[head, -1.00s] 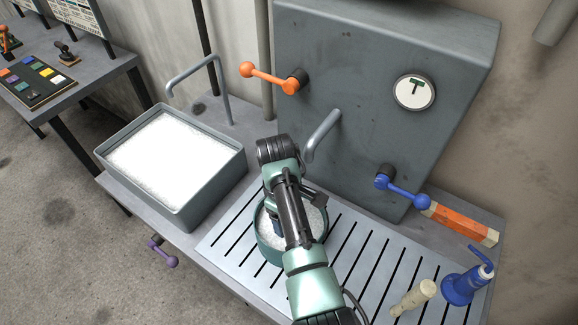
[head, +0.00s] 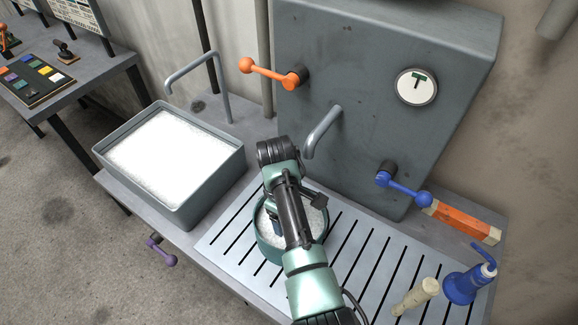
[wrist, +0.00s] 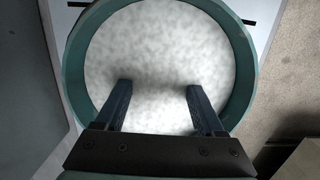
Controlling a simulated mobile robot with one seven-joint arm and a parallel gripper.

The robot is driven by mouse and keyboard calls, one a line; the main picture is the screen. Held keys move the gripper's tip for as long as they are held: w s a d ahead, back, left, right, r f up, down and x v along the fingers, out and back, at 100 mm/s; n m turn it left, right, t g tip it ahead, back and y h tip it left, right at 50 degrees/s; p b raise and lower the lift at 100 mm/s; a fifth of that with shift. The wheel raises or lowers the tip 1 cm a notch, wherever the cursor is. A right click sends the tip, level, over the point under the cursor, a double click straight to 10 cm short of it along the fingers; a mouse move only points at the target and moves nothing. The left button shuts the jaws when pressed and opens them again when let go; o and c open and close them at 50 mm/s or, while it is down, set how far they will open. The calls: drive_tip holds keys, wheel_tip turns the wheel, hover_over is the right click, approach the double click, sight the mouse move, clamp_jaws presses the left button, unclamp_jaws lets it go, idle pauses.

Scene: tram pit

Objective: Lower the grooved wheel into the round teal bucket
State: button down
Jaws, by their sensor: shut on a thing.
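The round teal bucket (head: 262,246) stands on the slatted drainboard (head: 365,262), full of white foam. Its rim (wrist: 243,75) rings the foam in the wrist view. My gripper (wrist: 158,92) is over the bucket, with its two dark blue fingers pointing down into the foam, apart from each other. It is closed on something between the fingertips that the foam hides. The grooved wheel does not show in either view. In the head view my arm covers much of the bucket and most of the gripper.
A grey basin of white foam (head: 168,160) stands to the left, with a spout behind it. A grey cabinet (head: 370,120) with an orange lever (head: 268,73) and a blue lever (head: 402,188) rises behind. A blue bottle (head: 468,284) and pale handle (head: 415,298) sit at right.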

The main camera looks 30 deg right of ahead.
drive_tip(key=shift+f+b, duration=0.8)
drive_tip(key=shift+f, duration=0.3)
idle(0.3)
unclamp_jaws()
drive_tip(key=r, duration=0.4)
drive_tip(key=w+r+p, duration=0.1)
drive_tip(key=r, duration=0.3)
drive_tip(key=r+p, duration=0.1)
drive_tip(key=r, duration=0.3)
drive_tip(key=shift+w+a+r, duration=0.15)
drive_tip(key=shift+a, duration=0.15)
drive_tip(key=shift+r+p, duration=0.3)
drive_tip(key=shift+r, duration=0.05)
drive_tip(key=shift+w, duration=0.15)
